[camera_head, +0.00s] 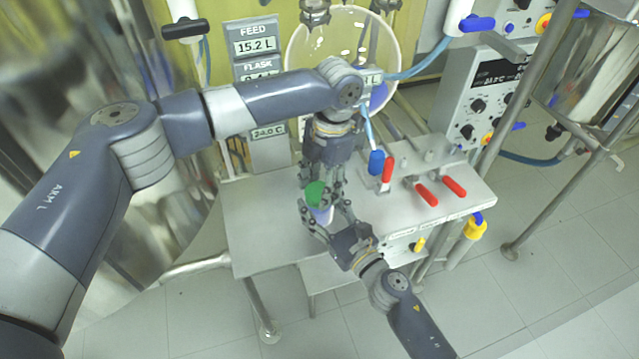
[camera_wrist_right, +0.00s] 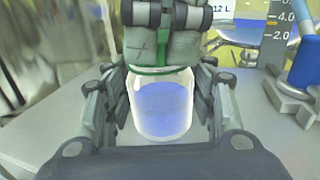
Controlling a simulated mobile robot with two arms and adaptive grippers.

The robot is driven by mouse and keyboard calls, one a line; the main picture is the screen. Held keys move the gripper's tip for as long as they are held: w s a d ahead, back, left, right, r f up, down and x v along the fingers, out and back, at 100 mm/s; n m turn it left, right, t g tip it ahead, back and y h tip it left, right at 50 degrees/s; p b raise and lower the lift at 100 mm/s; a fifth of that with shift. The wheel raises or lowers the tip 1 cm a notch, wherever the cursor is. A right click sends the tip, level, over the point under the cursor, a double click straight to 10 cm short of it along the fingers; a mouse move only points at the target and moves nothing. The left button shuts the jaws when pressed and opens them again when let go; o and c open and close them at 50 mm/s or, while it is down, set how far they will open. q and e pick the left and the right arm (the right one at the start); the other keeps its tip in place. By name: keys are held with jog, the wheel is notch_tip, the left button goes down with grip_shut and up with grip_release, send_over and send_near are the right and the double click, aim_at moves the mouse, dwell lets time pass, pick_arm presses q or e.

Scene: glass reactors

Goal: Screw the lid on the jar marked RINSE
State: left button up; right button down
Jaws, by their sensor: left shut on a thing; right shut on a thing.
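A small clear jar (camera_head: 322,215) with blue-violet liquid is upright at the front of the steel bench. It shows large in the right wrist view (camera_wrist_right: 160,108); no RINSE marking can be read on it. My right gripper (camera_head: 325,209) is shut on the jar, with a finger on each side. A green lid (camera_head: 315,192) is at the jar's mouth, and its edge shows in the right wrist view (camera_wrist_right: 160,70). My left gripper (camera_head: 320,180) points down from above, shut on the lid. Its fingers hide much of the lid, so I cannot tell how far it is threaded.
The steel bench (camera_head: 258,235) is bare left of the jar. To the right are valves with red handles (camera_head: 427,194) and a blue-handled one (camera_head: 376,162). A round glass vessel (camera_head: 300,50) and display panels (camera_head: 254,45) stand behind. A control box (camera_head: 485,100) is at the right.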

pick_arm(q)
jog(key=shift+s+r+m, duration=0.1)
jog(key=shift+m, duration=0.2)
jog(key=o, duration=0.7)
jog(key=shift+a, duration=0.1)
jog(key=shift+r, duration=2.2)
jog(key=shift+c, duration=0.3)
